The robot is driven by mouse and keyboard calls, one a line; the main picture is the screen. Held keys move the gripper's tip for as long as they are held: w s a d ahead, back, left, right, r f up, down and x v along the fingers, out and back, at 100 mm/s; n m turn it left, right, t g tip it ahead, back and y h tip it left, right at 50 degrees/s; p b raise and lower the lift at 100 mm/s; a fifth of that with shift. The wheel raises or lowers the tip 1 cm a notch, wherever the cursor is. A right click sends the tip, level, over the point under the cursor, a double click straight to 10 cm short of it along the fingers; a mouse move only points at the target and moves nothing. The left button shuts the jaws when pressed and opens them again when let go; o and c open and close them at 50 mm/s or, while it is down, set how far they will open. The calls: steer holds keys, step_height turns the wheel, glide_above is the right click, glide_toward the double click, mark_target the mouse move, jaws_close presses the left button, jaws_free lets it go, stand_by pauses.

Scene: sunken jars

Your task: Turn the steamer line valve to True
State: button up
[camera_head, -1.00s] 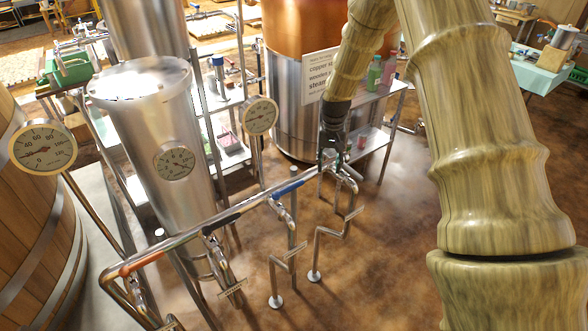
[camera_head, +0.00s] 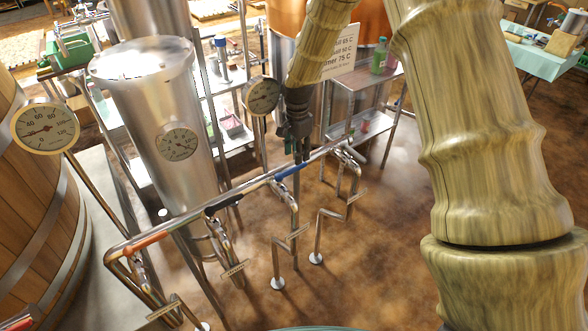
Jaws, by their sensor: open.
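A steel manifold pipe (camera_head: 256,184) runs diagonally across the middle, with an orange-red band (camera_head: 148,238), a black band (camera_head: 222,203) and a blue band (camera_head: 290,171). Branch pipes with valve fittings hang below it, including one under the blue band (camera_head: 292,200) and one at the right end (camera_head: 352,165). Small tags on the branches are too small to read, so I cannot tell which valve is the steamer line's. My gripper (camera_head: 300,157) is open, pointing down at the pipe just right of the blue band. Its fingertips overlap the pipe; contact is unclear.
A steel tank with a dial (camera_head: 178,144) stands behind the pipe. Two more round gauges (camera_head: 46,128) (camera_head: 262,95) stand on stems. A wooden barrel (camera_head: 30,200) is at left. A sign (camera_head: 341,58) and shelf (camera_head: 362,78) are behind my arm. Brown floor at right is open.

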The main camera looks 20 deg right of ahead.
mark_target(297, 167)
steer(key=shift+f+b, duration=1.9)
steer(key=shift+f, duration=1.85)
